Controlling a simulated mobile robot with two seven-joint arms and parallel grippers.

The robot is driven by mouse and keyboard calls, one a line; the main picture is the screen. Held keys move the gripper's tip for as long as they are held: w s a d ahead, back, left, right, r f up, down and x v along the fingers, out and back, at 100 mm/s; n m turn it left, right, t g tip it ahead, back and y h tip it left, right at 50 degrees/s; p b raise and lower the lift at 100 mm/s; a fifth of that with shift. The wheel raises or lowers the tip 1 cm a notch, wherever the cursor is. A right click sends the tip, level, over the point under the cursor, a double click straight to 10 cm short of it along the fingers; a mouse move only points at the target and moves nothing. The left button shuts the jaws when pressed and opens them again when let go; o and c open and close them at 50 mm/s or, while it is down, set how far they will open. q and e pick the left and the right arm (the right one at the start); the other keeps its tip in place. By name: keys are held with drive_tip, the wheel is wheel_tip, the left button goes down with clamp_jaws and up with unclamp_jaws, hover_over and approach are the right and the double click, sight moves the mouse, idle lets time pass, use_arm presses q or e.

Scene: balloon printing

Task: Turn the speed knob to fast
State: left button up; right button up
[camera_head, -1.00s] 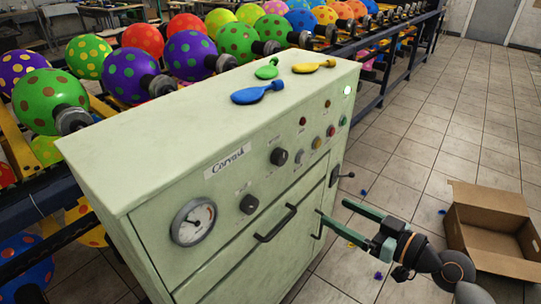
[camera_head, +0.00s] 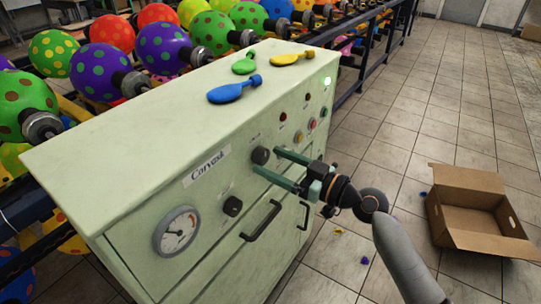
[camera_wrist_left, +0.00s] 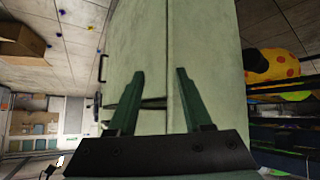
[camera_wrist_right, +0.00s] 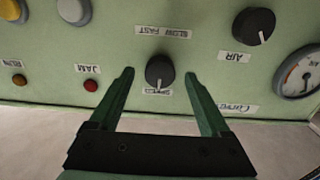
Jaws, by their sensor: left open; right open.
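The speed knob (camera_head: 260,155) is a round black knob on the front panel of the pale green machine (camera_head: 120,130). In the right wrist view the knob (camera_wrist_right: 159,69) lies between the two fingertips of my open right gripper (camera_wrist_right: 159,75), with a gap on each side. Its white mark points toward the "SPEED" label, and the "SLOW FAST" label (camera_wrist_right: 163,32) is on its other side, upside down here. In the head view my right gripper (camera_head: 266,159) reaches the panel from the right. My left gripper (camera_wrist_left: 160,74) is open and empty, facing a plain green surface.
The air knob (camera_head: 232,206) and a round gauge (camera_head: 176,231) are left of the speed knob. Buttons (camera_head: 312,124) are to its right and a drawer handle (camera_head: 260,221) is below. Flat balloons (camera_head: 232,92) lie on top. An open box (camera_head: 468,219) stands on the floor.

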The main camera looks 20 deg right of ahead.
drive_tip(key=shift+w+a, duration=0.45)
drive_tip(key=shift+w, duration=0.05)
clamp_jaws()
idle(0.4)
